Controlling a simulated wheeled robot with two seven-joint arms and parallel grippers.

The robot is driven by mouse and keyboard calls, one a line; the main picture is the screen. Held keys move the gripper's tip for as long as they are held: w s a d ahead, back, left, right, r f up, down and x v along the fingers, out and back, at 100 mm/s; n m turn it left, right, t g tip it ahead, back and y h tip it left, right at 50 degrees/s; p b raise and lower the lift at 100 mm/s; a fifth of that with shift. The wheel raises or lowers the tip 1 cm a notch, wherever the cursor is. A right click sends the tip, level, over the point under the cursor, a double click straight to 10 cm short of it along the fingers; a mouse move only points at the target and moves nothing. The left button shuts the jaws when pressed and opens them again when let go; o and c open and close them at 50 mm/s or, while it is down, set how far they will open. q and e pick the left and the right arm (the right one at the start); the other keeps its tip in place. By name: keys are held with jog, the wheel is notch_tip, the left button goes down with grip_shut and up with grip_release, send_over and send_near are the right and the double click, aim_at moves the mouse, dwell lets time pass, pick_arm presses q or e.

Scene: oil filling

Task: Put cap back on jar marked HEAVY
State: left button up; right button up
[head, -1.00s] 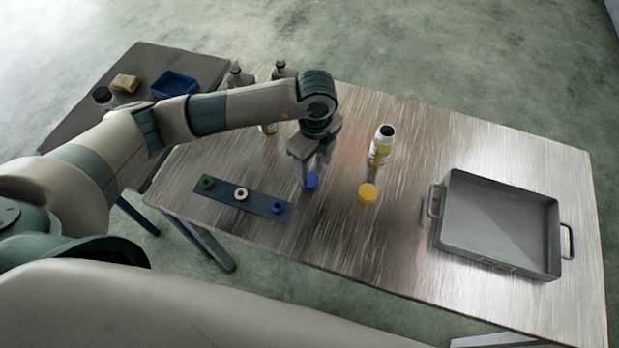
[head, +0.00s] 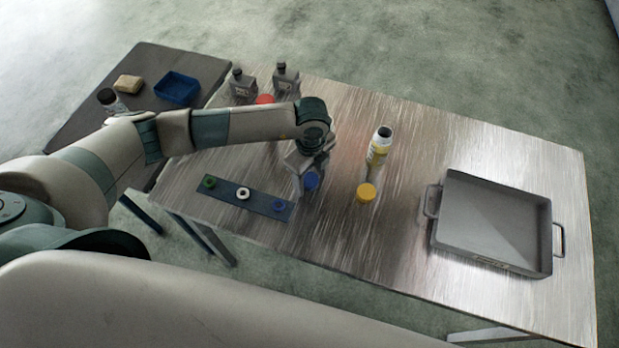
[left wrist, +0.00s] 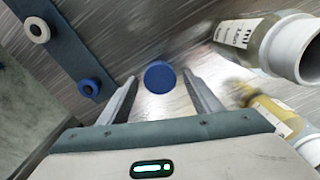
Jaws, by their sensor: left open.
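A blue cap (head: 311,180) lies on the metal table. My left gripper (head: 306,184) is over it, pointing down. In the left wrist view the blue cap (left wrist: 160,77) shows between the tips of my open left gripper (left wrist: 160,82), with gaps on both sides. I cannot read HEAVY on either. My right gripper is out of view.
A dark strip with green, white and blue rings (head: 226,192) lies left of the gripper. A grey metal tray (head: 495,258) stands at the right. Two grey bottles (head: 286,78) and a red cap (head: 265,99) are behind my arm. A side table holds a blue bin (head: 177,87).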

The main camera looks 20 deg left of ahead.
aim_at(311, 180)
pick_arm(q)
jog(key=c, duration=1.1)
jog(key=shift+r, duration=0.15)
jog(key=shift+r+b, duration=0.25)
jog(key=shift+b, duration=0.05)
notch_tip(311, 180, up, 3)
jog(key=shift+d+r+b, duration=0.1)
jog(key=shift+b, duration=0.85)
jog(key=shift+s+d+r+b, duration=0.35)
jog(key=shift+d+r+b, duration=0.3)
jog(key=shift+d+r, duration=0.9)
jog(key=shift+s+d+r+b, duration=0.3)
jog(key=shift+d+r+b, duration=0.45)
jog(key=shift+d, duration=1.5)
jog(key=shift+s+d+r+b, duration=0.45)
jog(key=shift+d+r, duration=0.75)
jog(key=shift+d, duration=0.7)
